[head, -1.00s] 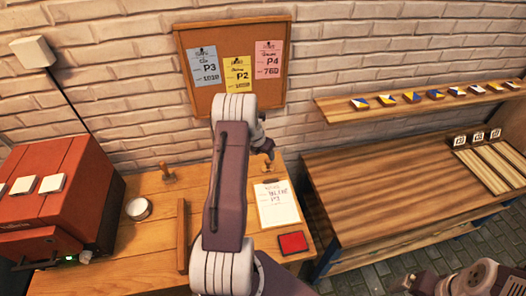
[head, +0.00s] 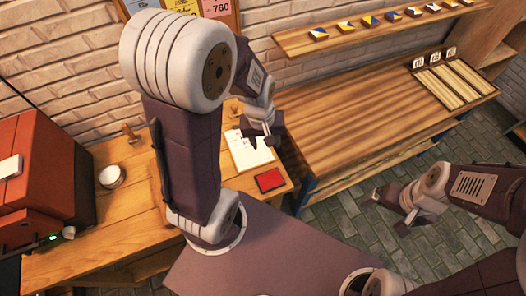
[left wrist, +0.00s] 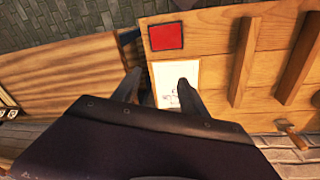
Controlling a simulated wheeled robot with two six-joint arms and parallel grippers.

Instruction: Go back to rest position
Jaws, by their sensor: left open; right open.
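My left gripper (head: 262,141) hangs over the right end of the wooden workbench (head: 110,235), near a white paper sheet (head: 243,152). Its arm fills the middle of the head view. In the left wrist view its two dark fingers (left wrist: 158,90) are apart, with nothing between them; the sheet (left wrist: 174,80) shows below them. My right gripper (head: 392,212) is at the right of the head view, above the grey paved floor, open and empty.
A red ink pad (head: 269,181) lies beside the sheet. A red machine (head: 40,170) and a round white-topped container (head: 112,177) stand at left. A wooden table (head: 345,110) stands at right, under a shelf (head: 375,28) with several coloured tiles.

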